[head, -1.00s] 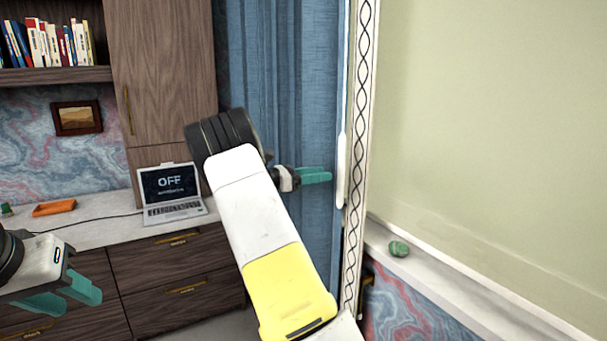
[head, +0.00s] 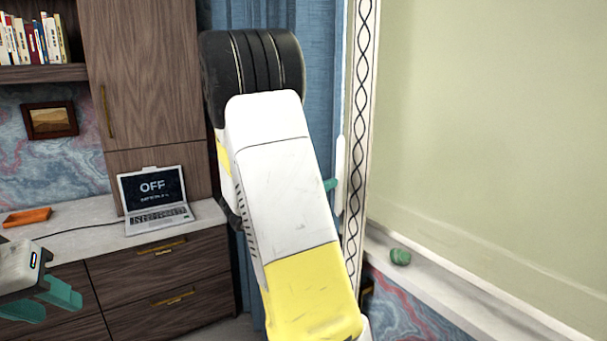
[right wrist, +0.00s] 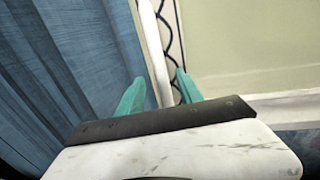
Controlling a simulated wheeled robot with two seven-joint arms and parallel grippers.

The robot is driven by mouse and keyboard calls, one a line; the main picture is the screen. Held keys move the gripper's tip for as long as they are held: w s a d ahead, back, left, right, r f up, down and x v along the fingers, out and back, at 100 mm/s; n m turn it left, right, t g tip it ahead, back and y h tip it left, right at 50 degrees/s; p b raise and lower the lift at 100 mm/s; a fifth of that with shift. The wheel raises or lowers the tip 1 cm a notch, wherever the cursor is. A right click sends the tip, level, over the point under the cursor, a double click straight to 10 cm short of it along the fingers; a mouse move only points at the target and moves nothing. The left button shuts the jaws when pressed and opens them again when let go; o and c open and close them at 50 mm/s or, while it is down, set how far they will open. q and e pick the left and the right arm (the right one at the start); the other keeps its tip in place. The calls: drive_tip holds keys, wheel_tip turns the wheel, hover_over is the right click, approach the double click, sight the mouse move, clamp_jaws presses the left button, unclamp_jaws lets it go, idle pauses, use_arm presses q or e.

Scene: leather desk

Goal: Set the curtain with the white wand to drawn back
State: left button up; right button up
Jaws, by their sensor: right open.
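The blue curtain (head: 322,80) hangs in folds at the left of the window-side trim. The white wand (head: 340,172) hangs upright at its right edge. In the right wrist view, the wand (right wrist: 152,45) runs down between the two teal fingers of my right gripper (right wrist: 160,77), with the curtain (right wrist: 65,75) to the left. The right gripper is open; I cannot tell whether either finger touches the wand. In the head view my right arm hides most of that gripper; only a teal fingertip shows beside the wand. My left gripper (head: 62,306) is open and empty at the lower left.
A laptop (head: 155,198) reading OFF and an orange tray (head: 27,217) stand on the pale counter (head: 90,220) at the left. A tall wooden cabinet (head: 140,75) stands beside the curtain. A small green object (head: 400,257) sits on the right-hand sill (head: 440,280).

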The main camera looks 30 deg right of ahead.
sight(337, 177)
drive_tip(key=shift+d+f, duration=0.15)
drive_tip(key=shift+d, duration=0.2)
drive_tip(key=x, duration=0.7)
drive_tip(key=shift+w, duration=0.1)
clamp_jaws()
idle(1.0)
